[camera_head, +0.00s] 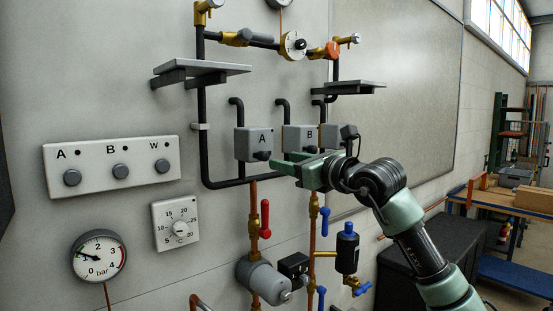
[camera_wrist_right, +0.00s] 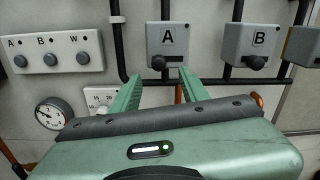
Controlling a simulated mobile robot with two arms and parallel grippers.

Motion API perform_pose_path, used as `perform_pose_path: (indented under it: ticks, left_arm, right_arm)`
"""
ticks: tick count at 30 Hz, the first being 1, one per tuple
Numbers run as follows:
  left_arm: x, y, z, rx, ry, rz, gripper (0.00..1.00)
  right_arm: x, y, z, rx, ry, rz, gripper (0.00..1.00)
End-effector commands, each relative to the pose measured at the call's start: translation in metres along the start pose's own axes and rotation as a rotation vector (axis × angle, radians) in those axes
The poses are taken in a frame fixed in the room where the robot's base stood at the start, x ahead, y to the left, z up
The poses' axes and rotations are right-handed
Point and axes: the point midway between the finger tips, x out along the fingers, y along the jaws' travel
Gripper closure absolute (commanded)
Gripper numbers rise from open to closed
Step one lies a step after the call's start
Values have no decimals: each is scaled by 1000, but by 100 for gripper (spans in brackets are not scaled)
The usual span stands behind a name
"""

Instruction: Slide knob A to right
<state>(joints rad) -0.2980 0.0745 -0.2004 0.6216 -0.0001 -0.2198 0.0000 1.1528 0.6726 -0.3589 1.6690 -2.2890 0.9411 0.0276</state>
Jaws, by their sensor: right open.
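Box A (camera_wrist_right: 167,36) is a grey box on the wall marked A, and it also shows in the head view (camera_head: 246,141). Its black knob A (camera_wrist_right: 158,62) sits at the box's lower edge, left of the middle in the right wrist view; in the head view the knob (camera_head: 261,155) is just above and left of my fingertips. My right gripper (camera_head: 281,162) is open, its green fingers pointing at the wall. In the right wrist view its fingertips (camera_wrist_right: 161,72) lie to either side of the knob, slightly below it. Contact cannot be told. My left gripper is not in view.
Box B (camera_wrist_right: 252,40) with its own knob and a third box stand to the right. A panel with buttons A, B, W (camera_head: 111,165), a dial (camera_head: 176,225) and a gauge (camera_head: 99,256) are at left. Black pipes and a red-handled valve (camera_head: 265,218) are close by.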

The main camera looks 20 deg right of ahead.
Motion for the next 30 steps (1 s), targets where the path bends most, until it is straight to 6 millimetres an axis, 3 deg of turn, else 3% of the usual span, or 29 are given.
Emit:
perform_pose_path:
  ticks: [13,25,26,30]
  left_arm:
    - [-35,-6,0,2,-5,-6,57]
    - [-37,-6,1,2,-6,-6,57]
    - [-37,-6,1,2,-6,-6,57]
    - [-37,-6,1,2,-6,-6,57]
  right_arm:
    - [65,0,3,4,0,1,55]
    - [75,0,-1,2,0,1,55]
    - [75,0,-1,3,0,1,61]
    - [75,0,-1,3,0,1,100]
